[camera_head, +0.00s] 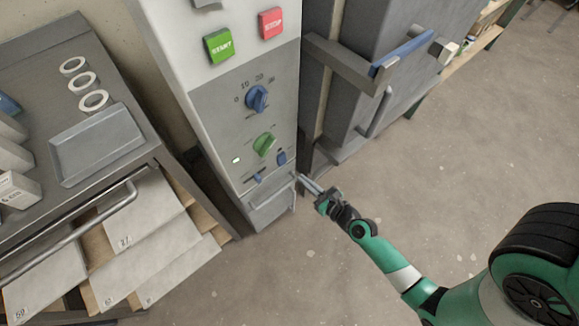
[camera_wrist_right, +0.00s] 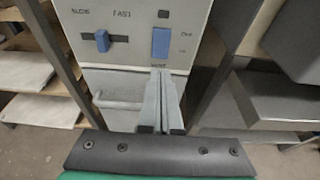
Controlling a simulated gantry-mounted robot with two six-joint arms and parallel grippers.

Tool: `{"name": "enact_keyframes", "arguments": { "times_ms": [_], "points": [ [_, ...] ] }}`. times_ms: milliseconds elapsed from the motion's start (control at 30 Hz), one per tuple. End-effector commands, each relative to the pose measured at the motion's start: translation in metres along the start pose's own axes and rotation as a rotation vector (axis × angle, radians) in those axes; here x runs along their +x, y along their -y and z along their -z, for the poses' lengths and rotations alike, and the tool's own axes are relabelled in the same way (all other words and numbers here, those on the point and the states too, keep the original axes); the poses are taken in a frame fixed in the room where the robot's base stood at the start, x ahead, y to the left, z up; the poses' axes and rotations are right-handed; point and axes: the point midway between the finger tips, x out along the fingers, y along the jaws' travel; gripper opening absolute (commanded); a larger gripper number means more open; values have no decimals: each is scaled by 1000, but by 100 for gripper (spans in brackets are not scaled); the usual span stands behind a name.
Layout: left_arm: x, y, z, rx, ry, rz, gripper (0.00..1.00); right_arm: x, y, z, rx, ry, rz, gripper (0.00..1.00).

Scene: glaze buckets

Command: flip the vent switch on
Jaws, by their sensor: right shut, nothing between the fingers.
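The vent switch is a blue rocker (camera_head: 281,158) low on the grey control panel, at its right side. In the right wrist view the blue rocker (camera_wrist_right: 161,42) is upright, with small lettering below it and to its right that is too blurred to read surely. My right gripper (camera_head: 300,178) is shut and empty, its tips just below and right of the rocker. In the right wrist view the shut fingers (camera_wrist_right: 160,74) point at the panel right under the rocker; I cannot tell if they touch it. Which way the rocker is tipped is unclear. My left gripper is not in view.
A blue slider (camera_head: 259,177) sits left of the rocker. Green (camera_head: 264,144) and blue (camera_head: 257,98) knobs and START (camera_head: 219,46) and red (camera_head: 271,22) buttons are above. A kiln-like box with a handle (camera_head: 374,112) stands right. A shelf cart (camera_head: 150,163) stands left. Open floor lies right.

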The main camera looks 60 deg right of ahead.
Motion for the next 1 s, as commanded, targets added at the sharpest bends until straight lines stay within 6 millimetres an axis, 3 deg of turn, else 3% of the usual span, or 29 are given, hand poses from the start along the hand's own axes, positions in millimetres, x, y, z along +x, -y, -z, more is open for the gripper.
{"name": "enact_keyframes", "arguments": {
  "times_ms": [200, 400, 867, 1000],
  "points": [
    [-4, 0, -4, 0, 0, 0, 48, 48, 0, 1, -1, 3, -1, 0],
    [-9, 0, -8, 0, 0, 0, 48, 75, 0, 2, -1, 1, 0, 0],
    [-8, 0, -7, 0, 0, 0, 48, 80, -1, 0, 0, -1, 0, 0],
    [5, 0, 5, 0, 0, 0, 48, 79, -15, -4, 4, -2, -8, 0]
  ]
}}
